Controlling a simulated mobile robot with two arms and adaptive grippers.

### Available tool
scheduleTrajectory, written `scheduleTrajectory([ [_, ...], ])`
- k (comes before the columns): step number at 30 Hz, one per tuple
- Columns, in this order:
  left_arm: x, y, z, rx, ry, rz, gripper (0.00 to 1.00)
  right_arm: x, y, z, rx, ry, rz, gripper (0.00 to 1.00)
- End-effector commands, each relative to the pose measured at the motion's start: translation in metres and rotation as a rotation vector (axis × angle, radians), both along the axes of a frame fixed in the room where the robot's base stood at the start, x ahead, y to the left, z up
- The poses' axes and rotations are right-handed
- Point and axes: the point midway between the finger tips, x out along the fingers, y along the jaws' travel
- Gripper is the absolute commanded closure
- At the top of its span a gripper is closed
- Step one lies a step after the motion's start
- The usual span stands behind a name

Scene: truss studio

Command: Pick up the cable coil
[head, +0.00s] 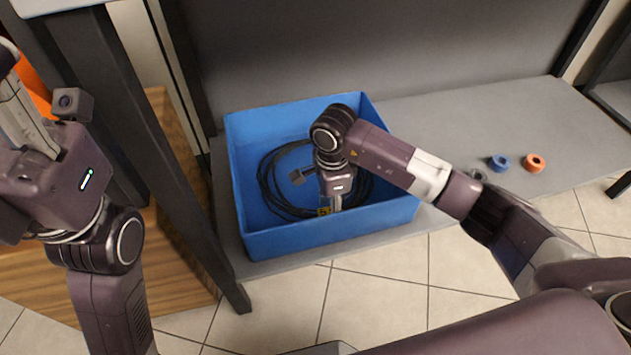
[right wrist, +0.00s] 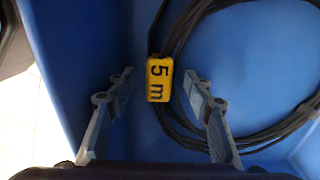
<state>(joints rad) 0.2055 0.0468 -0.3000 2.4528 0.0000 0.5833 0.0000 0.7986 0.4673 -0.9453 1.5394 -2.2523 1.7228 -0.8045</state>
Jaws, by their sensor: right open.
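The cable coil (head: 270,178) is a black looped cable lying in a blue bin (head: 330,232) on a low grey shelf. In the right wrist view, part of the coil (right wrist: 178,35) carries a yellow tag (right wrist: 159,80) marked "5 m". My right gripper (head: 335,203) reaches down into the bin over the coil's front part. In the right wrist view its fingers (right wrist: 160,110) are open, with the tag and a stretch of cable showing between them. Whether they touch the cable is unclear. My left gripper (head: 20,110) is raised at the far left, away from the bin; its fingertips are partly cut off.
A blue ring (head: 499,162) and an orange ring (head: 535,162) lie on the grey shelf (head: 480,120) right of the bin. The bin's walls surround my right gripper. A dark upright post (head: 165,150) stands between my left arm and the bin.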

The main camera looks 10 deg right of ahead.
Motion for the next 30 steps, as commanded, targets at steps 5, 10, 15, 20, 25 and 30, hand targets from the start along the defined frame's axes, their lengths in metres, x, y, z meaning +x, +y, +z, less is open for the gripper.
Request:
scheduleTrajectory([
  [5, -0.0031, -0.0006, 0.0021, 0.002, -0.015, 0.001, 0.55, 0.0005, 0.0003, -0.0081, 0.0, -0.002, 0.0, 0.53],
  [10, -0.0028, -0.0006, 0.0028, 0.002, -0.014, 0.001, 0.55, 0.0004, 0.0002, -0.0075, 0.0, -0.002, 0.0, 0.53],
  [15, -0.0028, -0.0006, 0.0027, 0.002, -0.014, 0.001, 0.55, 0.0004, 0.0001, -0.0075, 0.0, -0.001, 0.0, 0.69],
  [20, -0.0027, -0.0007, 0.0027, 0.002, -0.014, 0.001, 0.55, 0.0003, 0.0001, -0.0075, 0.0, -0.001, 0.0, 0.87],
  [25, -0.0027, -0.0009, 0.0026, 0.002, -0.014, 0.0, 0.55, 0.0003, 0.0, -0.0075, 0.0, -0.001, 0.0, 1.0],
  [30, -0.0027, -0.0009, 0.0027, 0.002, -0.014, 0.0, 0.55, 0.0011, 0.0002, -0.0065, 0.001, -0.004, 0.0, 1.0],
])
